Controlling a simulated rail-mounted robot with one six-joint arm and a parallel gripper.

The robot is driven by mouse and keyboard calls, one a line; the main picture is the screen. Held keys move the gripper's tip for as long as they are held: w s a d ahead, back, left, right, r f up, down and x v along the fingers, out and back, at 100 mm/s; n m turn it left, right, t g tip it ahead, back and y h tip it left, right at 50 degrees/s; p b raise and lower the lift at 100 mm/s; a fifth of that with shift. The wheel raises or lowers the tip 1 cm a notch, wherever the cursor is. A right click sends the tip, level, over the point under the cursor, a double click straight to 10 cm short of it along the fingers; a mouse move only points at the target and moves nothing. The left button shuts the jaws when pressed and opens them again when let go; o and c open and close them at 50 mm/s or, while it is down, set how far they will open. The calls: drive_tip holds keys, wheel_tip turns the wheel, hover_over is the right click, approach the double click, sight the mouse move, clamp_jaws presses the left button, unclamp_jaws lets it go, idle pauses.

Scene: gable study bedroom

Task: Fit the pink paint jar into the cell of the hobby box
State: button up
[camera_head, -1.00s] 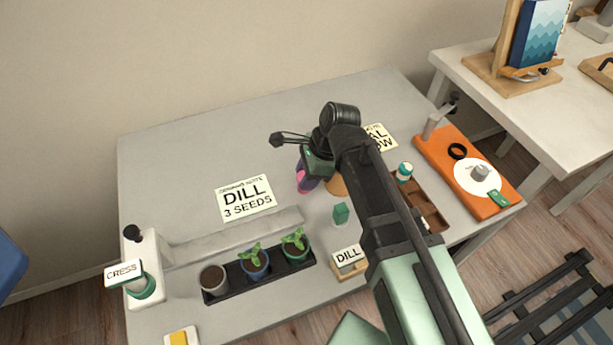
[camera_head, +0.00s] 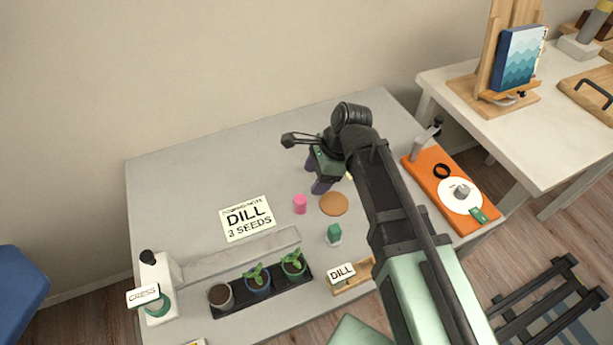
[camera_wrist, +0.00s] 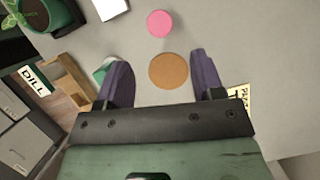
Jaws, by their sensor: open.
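The pink paint jar (camera_head: 300,204) stands on the grey table, left of a round cork disc (camera_head: 333,204). In the wrist view the jar (camera_wrist: 160,22) shows from above, beyond the fingertips and apart from them. My gripper (camera_head: 315,177) is open and empty, above the table behind the jar and disc. Its purple fingers (camera_wrist: 157,65) frame the cork disc in the wrist view.
A green-capped jar (camera_head: 334,235) stands between disc and box. A DILL card (camera_head: 341,272) is at the box's end. A black tray (camera_head: 244,302) holds several pots at the front left. An orange board (camera_head: 432,172) lies right. The table's back left is clear.

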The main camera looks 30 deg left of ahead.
drive_tip(key=p+v, duration=0.1)
drive_tip(key=v, duration=0.2)
drive_tip(key=shift+d, duration=0.1)
drive_tip(key=w+d+n+t, duration=0.1)
drive_tip(key=w+d+n, duration=0.15)
drive_tip(key=d, duration=0.55)
drive_tip(key=w+d+n+t, duration=0.1)
drive_tip(key=w+d, duration=0.3)
drive_tip(key=d, duration=0.4)
drive_tip(key=d+f+n+t+h, duration=0.1)
drive_tip(key=d+n+h, duration=0.2)
drive_tip(key=d, duration=2.2)
drive_tip(key=shift+s+n, duration=0.35)
drive_tip(key=shift+n, duration=0.8)
drive_tip(key=shift+o, duration=0.4)
drive_tip(key=shift+w+d+f, duration=0.1)
drive_tip(key=shift+d, duration=0.05)
